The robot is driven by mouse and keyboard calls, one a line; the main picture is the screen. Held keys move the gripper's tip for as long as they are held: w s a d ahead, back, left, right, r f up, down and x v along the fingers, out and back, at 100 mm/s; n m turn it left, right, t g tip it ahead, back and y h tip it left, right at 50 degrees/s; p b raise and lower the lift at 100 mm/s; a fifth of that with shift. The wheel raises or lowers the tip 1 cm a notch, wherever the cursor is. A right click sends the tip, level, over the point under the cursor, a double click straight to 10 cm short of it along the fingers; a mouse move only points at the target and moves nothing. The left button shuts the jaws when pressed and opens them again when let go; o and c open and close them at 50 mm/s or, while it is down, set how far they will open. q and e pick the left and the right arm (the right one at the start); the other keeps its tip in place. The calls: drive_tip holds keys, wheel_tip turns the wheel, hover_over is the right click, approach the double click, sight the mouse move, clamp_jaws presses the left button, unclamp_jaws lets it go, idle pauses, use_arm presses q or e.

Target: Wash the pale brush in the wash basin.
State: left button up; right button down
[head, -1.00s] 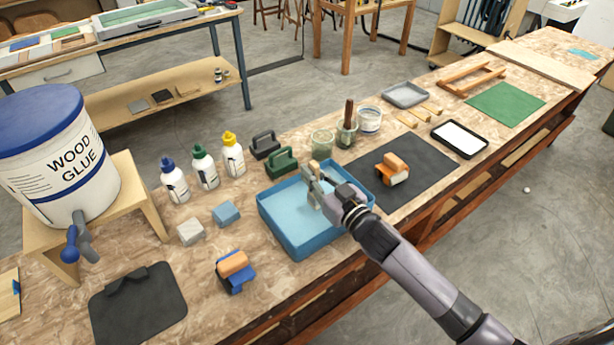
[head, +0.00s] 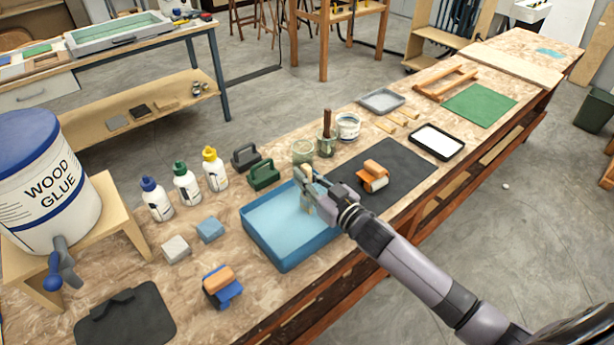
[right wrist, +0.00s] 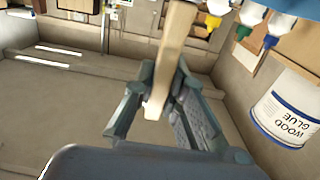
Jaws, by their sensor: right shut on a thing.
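The wash basin is a blue, shallow, open square tray (head: 262,248) on the bench, with a light blue inside. My right gripper (head: 307,190) is over the basin's far right part, shut on the pale brush (head: 304,174). The brush also shows in the right wrist view (right wrist: 173,55) as a pale, flat wooden bar between the fingers. Its lower part is hidden by the gripper in the head view, so I cannot tell whether it touches the basin's inside. My left gripper is not in view.
A green block with a handle (head: 264,175) and jars (head: 303,152) stand close behind the basin. A dark mat (head: 402,165) with an orange-handled tool (head: 374,177) lies to its right. Glue bottles (head: 187,185) and small blocks (head: 176,249) stand left of it.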

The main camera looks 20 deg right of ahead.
wheel_tip(320, 180, up, 6)
drive_tip(key=s+a+p, duration=0.1)
drive_tip(key=a+p, duration=0.1)
drive_tip(key=p, duration=0.3)
drive_tip(key=shift+a+f, duration=0.2)
drive_tip(key=shift+a, duration=0.1)
idle(0.7)
wheel_tip(320, 180, up, 5)
drive_tip(key=p, duration=0.5)
idle(0.5)
